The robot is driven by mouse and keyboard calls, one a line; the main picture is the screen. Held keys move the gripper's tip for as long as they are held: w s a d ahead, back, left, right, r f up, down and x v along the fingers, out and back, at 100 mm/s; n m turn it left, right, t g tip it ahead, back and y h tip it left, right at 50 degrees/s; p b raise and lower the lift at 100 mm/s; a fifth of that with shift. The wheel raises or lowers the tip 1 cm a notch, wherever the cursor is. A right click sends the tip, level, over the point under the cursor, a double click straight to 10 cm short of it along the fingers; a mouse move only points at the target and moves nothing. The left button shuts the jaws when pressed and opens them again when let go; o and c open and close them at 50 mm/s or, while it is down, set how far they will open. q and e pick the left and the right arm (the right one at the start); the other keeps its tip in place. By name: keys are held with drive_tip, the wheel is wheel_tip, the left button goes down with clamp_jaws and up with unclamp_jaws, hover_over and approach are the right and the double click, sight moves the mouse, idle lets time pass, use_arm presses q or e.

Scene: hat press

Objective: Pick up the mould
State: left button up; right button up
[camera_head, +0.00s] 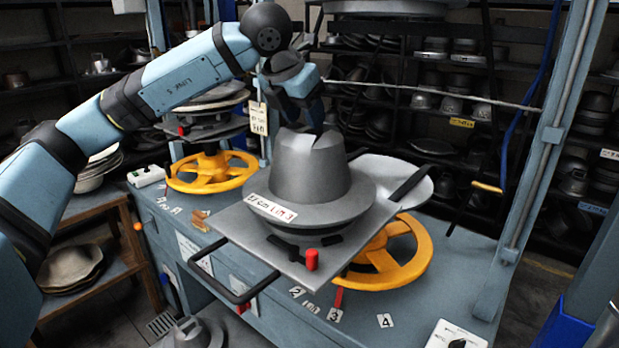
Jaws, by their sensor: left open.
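A grey metal hat-shaped mould (310,178) stands crown up on a square metal plate (350,240) with a black handle at its front left. My left arm comes in from the left, and my left gripper (308,130) points down at the top of the crown. The gripper is open, with its fingertips at or just above the crown. I cannot tell whether they touch it. Part of the far side of the crown is hidden behind the gripper. My right gripper is not in view.
Yellow handwheels (395,258) sit below the plate and to its left on the blue-grey bench (440,275). A blue upright post (535,190) stands at the right. A round metal pan (400,180) lies behind the mould. Shelves of moulds fill the background.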

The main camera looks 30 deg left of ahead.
sight(308, 127)
use_arm(q)
drive_tip(key=x, duration=0.3)
drive_tip(key=shift+f, duration=0.3)
drive_tip(key=shift+c, duration=0.2)
clamp_jaws()
drive_tip(key=shift+a+r, duration=0.1)
drive_tip(key=shift+r, duration=0.05)
